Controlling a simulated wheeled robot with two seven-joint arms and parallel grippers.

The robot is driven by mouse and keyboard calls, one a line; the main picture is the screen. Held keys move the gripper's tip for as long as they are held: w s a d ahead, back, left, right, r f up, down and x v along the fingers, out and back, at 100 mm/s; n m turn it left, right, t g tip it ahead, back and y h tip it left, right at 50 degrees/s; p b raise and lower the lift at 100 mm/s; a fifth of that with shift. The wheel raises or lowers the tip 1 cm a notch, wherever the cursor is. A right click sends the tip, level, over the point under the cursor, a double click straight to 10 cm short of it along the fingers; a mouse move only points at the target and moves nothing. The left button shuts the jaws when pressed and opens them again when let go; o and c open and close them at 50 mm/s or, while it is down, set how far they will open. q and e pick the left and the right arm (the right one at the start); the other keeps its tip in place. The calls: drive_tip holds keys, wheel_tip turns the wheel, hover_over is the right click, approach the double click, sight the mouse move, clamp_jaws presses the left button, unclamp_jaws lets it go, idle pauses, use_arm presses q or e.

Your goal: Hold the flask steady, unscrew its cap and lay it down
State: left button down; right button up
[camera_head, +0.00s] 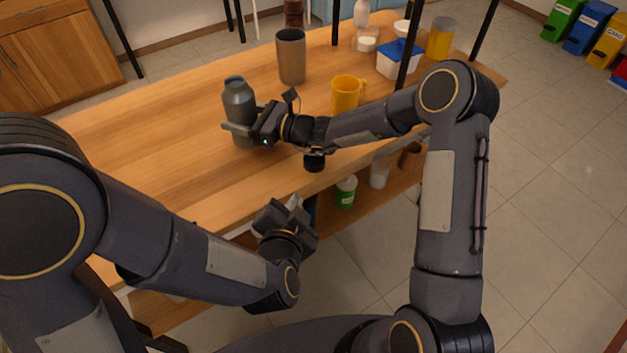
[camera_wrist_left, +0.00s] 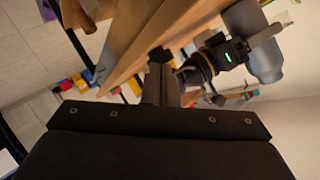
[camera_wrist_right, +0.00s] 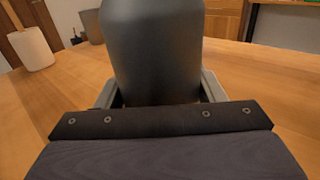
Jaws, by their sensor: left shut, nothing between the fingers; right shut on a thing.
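The grey flask (camera_head: 238,103) stands upright on the wooden table. My right gripper (camera_head: 238,129) is shut around its body; the flask also fills the middle of the right wrist view (camera_wrist_right: 155,50). The flask's top shows a narrow grey neck, with no black cap seen on it. A small black cylinder, which looks like the cap (camera_head: 314,161), is at the table's front edge, below my right forearm. It also appears just beyond the fingers in the left wrist view (camera_wrist_left: 160,54). My left gripper (camera_head: 294,205) is shut and empty, in front of the table edge and apart from the cap.
A yellow mug (camera_head: 345,95) and a tall grey-brown tumbler (camera_head: 291,57) stand behind the flask. A white box with a blue lid (camera_head: 399,60) and a yellow container (camera_head: 441,38) are at the back right. Cups sit on the lower shelf. The table left of the flask is clear.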

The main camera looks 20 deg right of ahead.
use_arm(q)
drive_tip(key=s+d+f+m+t, duration=0.2)
drive_tip(key=s+f+m+t, duration=0.1)
drive_tip(key=s+m+t, duration=0.4)
drive_tip(key=m+g, duration=0.2)
approach(314, 171)
drive_tip(key=x, duration=0.7)
drive_tip(key=shift+x, duration=1.8)
drive_tip(key=shift+s, duration=0.1)
drive_tip(key=v, duration=1.3)
drive_tip(key=shift+s, duration=0.4)
use_arm(e)
drive_tip(key=o, duration=1.5)
